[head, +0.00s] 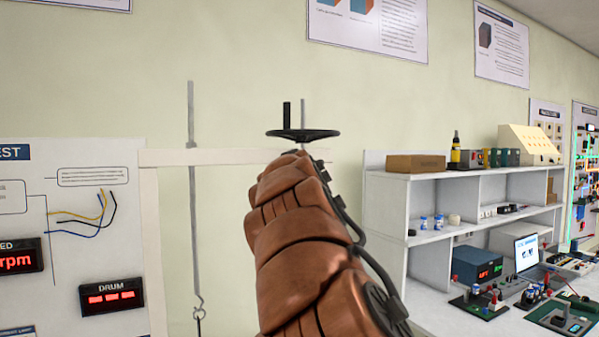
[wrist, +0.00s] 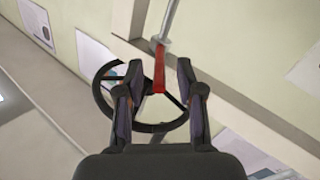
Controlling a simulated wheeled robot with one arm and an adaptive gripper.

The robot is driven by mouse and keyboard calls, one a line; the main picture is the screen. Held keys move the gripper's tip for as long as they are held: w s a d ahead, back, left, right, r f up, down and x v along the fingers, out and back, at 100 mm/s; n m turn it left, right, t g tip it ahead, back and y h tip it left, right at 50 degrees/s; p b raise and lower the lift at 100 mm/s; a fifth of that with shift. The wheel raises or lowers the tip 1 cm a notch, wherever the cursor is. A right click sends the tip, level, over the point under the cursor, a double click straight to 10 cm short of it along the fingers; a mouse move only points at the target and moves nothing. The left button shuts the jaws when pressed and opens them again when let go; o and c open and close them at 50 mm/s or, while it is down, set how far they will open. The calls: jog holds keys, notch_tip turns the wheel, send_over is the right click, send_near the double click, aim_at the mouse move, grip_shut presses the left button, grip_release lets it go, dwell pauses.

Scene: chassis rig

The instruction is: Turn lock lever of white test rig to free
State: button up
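The white test rig's frame (head: 205,157) stands left of centre in the head view, partly behind my arm. A black handwheel (head: 303,134) with an upright handle shows at its top, and its ring (wrist: 98,92) also shows behind my fingers in the wrist view. A red lever (wrist: 159,72) hangs from a grey rod (wrist: 168,22) in the wrist view. My gripper (wrist: 151,68) is open, and the lever appears between its fingers with gaps on both sides. I cannot tell its depth relative to the fingertips. The head view hides my gripper behind my arm.
A panel (head: 95,205) with wires and red displays stands at the left. A grey rod with a hook (head: 193,200) hangs inside the frame. A white shelf (head: 455,178) with boxes and instruments stands at the right. A frame beam (wrist: 245,100) runs close beside my right finger.

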jog(key=s+a, duration=0.1)
jog(key=s, duration=1)
jog(key=shift+s, duration=0.4)
jog(key=shift+f, duration=0.1)
jog(key=s+d+f+m+g+h, duration=0.15)
jog(key=s+d+f+g, duration=0.35)
jog(key=d+f, duration=0.6)
jog(key=s+d+f+m+g, duration=0.4)
jog(key=d+f, duration=0.4)
jog(key=f, duration=0.6)
jog(key=s+a+f+n+g+y, duration=0.1)
jog(key=s+f+g, duration=0.4)
jog(key=s+f, duration=0.6)
jog(key=s+a+f+n+g+y, duration=0.1)
jog(key=s+f+g, duration=0.4)
jog(key=s+f, duration=0.6)
jog(key=s+n+y, duration=0.1)
jog(key=s, duration=0.5)
jog(key=shift+s+g, duration=0.15)
jog(key=shift+g, duration=0.25)
